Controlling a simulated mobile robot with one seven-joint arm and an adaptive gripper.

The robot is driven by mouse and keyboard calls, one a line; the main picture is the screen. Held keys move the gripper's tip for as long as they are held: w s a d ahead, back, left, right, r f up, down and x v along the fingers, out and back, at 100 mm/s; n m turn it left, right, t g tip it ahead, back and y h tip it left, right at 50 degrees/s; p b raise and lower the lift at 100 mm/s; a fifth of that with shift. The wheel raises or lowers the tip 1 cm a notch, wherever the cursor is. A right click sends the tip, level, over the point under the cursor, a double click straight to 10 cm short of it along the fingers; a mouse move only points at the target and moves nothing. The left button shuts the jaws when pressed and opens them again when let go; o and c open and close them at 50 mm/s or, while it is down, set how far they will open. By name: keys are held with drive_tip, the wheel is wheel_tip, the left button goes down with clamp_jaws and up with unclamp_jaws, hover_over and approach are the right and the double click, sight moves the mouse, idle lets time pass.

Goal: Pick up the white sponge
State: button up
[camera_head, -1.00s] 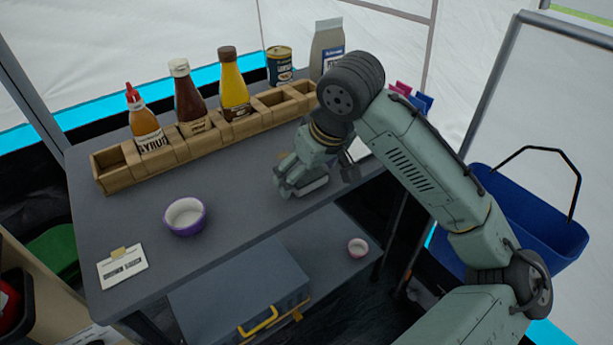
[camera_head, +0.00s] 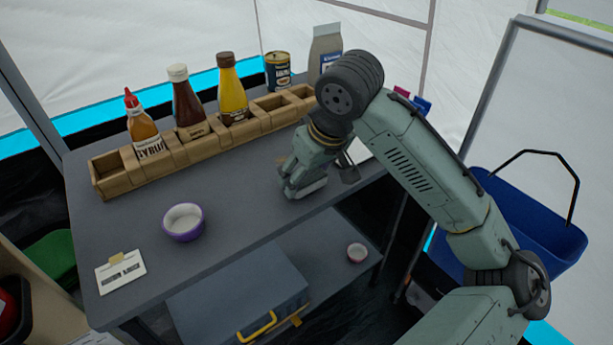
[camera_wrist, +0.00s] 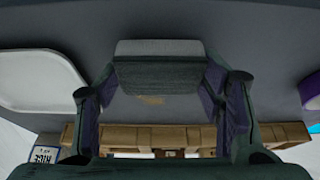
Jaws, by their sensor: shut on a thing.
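The sponge (camera_wrist: 160,62) shows in the wrist view as a block with a pale grey layer and a darker grey-green layer. My gripper (camera_wrist: 163,80) is shut on it, with a finger at each of its left and right ends. In the head view my gripper (camera_head: 303,186) is low at the table's front edge area, right of the middle. Only a pale edge of the sponge (camera_head: 314,188) shows there; the fingers hide the rest. I cannot tell whether it is clear of the tabletop.
A wooden rack (camera_head: 205,145) with several bottles runs along the back of the grey table (camera_head: 235,185). A purple bowl (camera_head: 184,222) and a label card (camera_head: 121,271) stand left. A white tray (camera_wrist: 38,78) lies beside my gripper. A blue basket (camera_head: 530,225) hangs right.

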drive_tip(key=v, duration=0.3)
drive_tip(key=shift+a, duration=0.3)
drive_tip(key=s+d+r+b, duration=0.1)
drive_tip(key=s, duration=1.4)
drive_tip(key=shift+d+r, duration=0.25)
drive_tip(key=shift+d, duration=0.05)
